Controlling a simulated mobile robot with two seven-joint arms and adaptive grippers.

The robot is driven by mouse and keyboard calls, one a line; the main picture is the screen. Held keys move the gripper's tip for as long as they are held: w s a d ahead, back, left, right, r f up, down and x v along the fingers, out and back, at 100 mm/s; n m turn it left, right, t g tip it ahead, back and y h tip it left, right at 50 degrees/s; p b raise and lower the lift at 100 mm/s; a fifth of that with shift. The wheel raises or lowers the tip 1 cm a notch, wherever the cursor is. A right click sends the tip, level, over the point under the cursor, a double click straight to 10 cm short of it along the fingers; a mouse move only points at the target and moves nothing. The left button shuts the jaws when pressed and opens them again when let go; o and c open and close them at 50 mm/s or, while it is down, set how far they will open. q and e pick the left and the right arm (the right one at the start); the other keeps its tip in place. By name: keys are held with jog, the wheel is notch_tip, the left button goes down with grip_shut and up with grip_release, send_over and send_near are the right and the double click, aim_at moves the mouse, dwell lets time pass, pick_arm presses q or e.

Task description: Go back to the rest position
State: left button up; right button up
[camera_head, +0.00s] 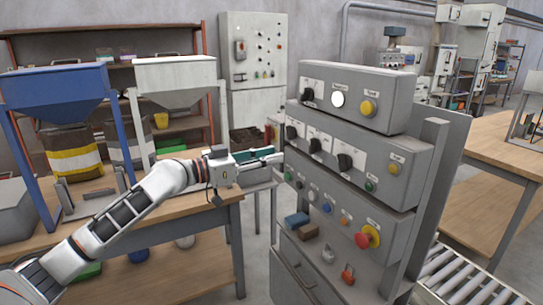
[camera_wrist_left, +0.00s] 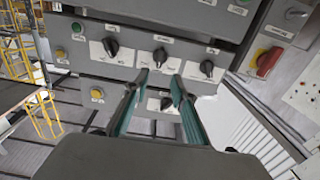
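My left gripper (camera_head: 272,159) reaches in from the left and points at the left side of the grey control panel (camera_head: 360,150), close to its black rotary knobs. In the left wrist view, the two teal-padded fingers of the left gripper (camera_wrist_left: 160,82) stand apart with nothing between them. Beyond the fingertips are a black knob (camera_wrist_left: 160,56) and, partly between the fingers, another knob (camera_wrist_left: 167,103). I cannot tell whether a finger touches the panel. My right gripper is in neither view.
The panel carries a lit white button (camera_head: 338,99) and a red mushroom button (camera_head: 368,237). Below my arm is a wooden table (camera_head: 165,270). A roller conveyor (camera_head: 470,280) lies at lower right.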

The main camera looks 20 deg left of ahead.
pick_arm(q)
jog(key=s+d+f+n+g+y, duration=0.1)
jog(key=s+d+f+y, duration=0.3)
jog(key=f, duration=1.1)
jog(key=s+d+f+n, duration=0.1)
jog(key=s+d+f, duration=0.3)
jog(key=f, duration=1)
jog(key=s+d+f+g+y, duration=0.1)
jog(key=s+f+y, duration=0.1)
jog(key=s+f, duration=0.7)
jog(key=s+d+f+n+g+y, duration=0.1)
jog(key=s+f+y, duration=0.1)
jog(key=s+f, duration=0.8)
jog(key=s, duration=0.6)
jog(key=shift+f, duration=0.3)
